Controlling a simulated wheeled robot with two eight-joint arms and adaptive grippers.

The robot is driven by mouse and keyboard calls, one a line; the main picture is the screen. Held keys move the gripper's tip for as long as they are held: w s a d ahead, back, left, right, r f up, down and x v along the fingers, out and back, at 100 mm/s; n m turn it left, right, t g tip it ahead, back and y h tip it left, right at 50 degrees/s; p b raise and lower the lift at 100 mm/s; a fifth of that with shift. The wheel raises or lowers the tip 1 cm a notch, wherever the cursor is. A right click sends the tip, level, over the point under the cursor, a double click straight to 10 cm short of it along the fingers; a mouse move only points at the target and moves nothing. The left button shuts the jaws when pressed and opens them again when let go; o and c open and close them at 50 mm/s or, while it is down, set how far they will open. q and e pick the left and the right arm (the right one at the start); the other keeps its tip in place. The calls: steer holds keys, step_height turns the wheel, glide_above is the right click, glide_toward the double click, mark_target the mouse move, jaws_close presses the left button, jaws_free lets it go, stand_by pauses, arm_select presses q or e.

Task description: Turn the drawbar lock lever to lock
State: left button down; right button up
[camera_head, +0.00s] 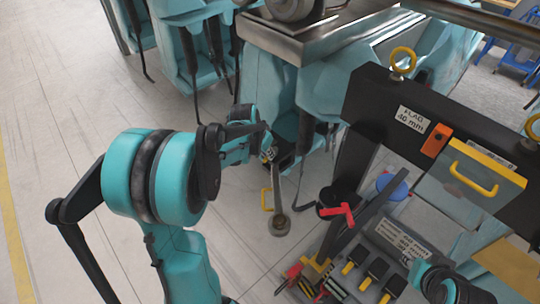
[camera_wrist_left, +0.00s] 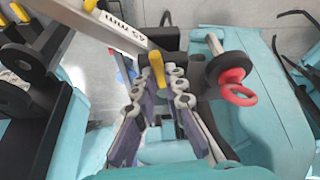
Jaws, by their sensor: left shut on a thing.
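In the left wrist view my left gripper (camera_wrist_left: 155,105) has its fingers closed around a short lever with a yellow grip (camera_wrist_left: 157,72), which looks like the drawbar lock lever. The yellow end sticks up between the finger links. In the head view my left gripper (camera_head: 272,152) is at the front of the teal coaster car, by the top of a grey bar (camera_head: 296,190) that hangs down to a round end. The lever is hidden there by the gripper. My right gripper is not clearly in view.
A black frame (camera_head: 375,105) with a "FLAG 40 mm" label and a yellow-handled box (camera_head: 472,178) stand to the right. Tools with yellow grips (camera_head: 365,275) lie at the lower right. Floor at left is clear.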

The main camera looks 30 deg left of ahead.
arm_select(q)
steer(key=shift+w+a+m+h, duration=0.15)
steer(key=shift+a+m+h, duration=0.25)
steer(key=shift+m, duration=0.6)
steer(key=shift+a, duration=0.1)
steer(key=c, duration=1.6)
jaws_free()
steer(key=v, duration=1.2)
steer(key=shift+w+r, duration=0.1)
steer(key=shift+w, duration=0.05)
